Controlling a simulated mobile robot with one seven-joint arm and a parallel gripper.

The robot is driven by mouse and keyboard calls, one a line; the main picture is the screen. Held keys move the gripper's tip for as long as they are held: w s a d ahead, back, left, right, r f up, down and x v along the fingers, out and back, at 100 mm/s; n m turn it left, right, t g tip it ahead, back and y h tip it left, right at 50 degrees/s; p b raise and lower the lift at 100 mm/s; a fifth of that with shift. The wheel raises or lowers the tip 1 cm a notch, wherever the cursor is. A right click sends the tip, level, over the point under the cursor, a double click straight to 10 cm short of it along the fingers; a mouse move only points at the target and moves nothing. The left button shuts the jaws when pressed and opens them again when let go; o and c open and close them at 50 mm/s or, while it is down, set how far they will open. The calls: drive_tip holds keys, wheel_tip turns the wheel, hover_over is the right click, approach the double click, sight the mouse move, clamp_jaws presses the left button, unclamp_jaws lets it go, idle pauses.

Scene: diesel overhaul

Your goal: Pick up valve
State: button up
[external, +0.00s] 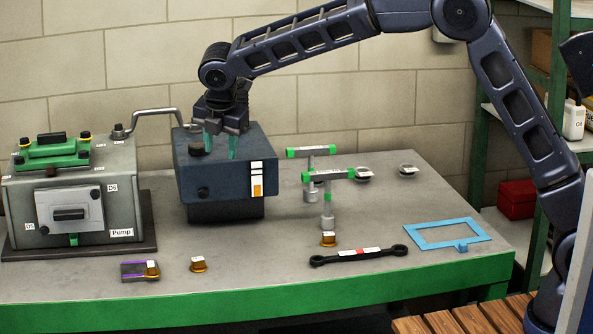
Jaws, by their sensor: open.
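My gripper (221,146) points down over the top of a dark blue box (225,182). Its two teal fingers are apart, with nothing visible between them. A black round knob (199,150) sits on the box top, just left of the fingers; I cannot tell whether they touch the box. No part is clearly marked as the valve. Two small round pieces (362,174) (408,170) lie farther right. My gripper is well left of these.
A grey pump housing (112,190) with a green top part (52,152) and a bent pipe (155,112) stands left. In front are small brass pieces (198,265) (328,240), a black link bar (358,256) and a blue frame (440,235). Bare tabletop (275,250) lies between.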

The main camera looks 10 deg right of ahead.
sight(150, 263)
drive_tip(key=s+a+f+n, duration=0.3)
drive_tip(key=s+a+f, duration=0.3)
drive_tip(key=a, duration=0.3)
drive_tip(key=s+a+f+n, duration=0.4)
drive_tip(key=s+a+f, duration=0.3)
drive_tip(key=a, duration=0.2)
drive_tip(key=shift+t, duration=0.3)
drive_tip(key=x, duration=1)
drive_tip(key=shift+w+a+f, duration=0.2)
drive_tip(key=shift+w, duration=0.2)
clamp_jaws()
